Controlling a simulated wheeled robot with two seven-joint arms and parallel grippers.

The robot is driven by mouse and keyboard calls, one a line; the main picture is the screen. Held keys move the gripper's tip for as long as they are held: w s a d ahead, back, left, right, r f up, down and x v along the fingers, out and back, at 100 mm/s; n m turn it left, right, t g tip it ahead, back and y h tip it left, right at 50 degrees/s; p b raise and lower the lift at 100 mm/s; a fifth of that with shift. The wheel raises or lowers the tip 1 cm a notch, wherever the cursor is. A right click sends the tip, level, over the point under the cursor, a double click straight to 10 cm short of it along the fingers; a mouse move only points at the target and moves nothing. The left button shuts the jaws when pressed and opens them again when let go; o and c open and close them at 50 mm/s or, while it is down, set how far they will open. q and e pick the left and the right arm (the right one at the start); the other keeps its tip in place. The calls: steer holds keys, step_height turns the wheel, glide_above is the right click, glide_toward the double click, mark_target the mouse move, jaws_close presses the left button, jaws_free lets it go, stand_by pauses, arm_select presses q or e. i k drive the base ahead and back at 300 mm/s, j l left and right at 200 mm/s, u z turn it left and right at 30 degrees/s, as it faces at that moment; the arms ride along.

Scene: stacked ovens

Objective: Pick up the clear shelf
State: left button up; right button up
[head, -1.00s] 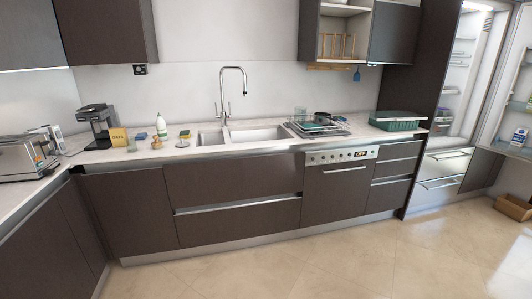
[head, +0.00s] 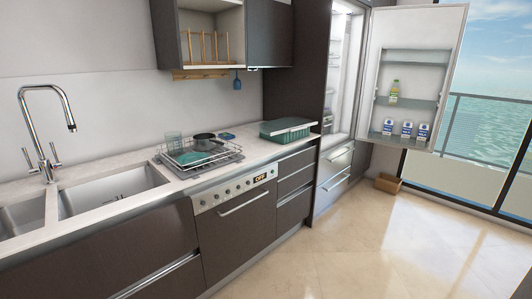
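The tall fridge (head: 341,80) stands open at the back right of the head view. Its interior shows only as a narrow bright strip, with shelf edges too small to make out clearly. The open fridge door (head: 419,30) carries several door shelves; a middle one (head: 415,103) holds a green bottle (head: 394,91), and the lowest holds 3 blue-and-white cartons (head: 406,130). I cannot tell which shelf is the clear shelf. Neither of my grippers is in view.
A counter with a sink (head: 110,192), dish rack (head: 200,158) and green crate (head: 288,128) runs along the left. A cardboard box (head: 387,183) sits on the floor by the window. The tiled floor (head: 350,245) is clear.

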mark_target(293, 124)
steer(key=i+l, duration=0.2)
steer(key=i, duration=0.15)
steer(key=i+l+z, duration=0.1)
steer(key=i+l, duration=0.3)
steer(key=i, duration=0.3)
steer(key=l+z, duration=0.05)
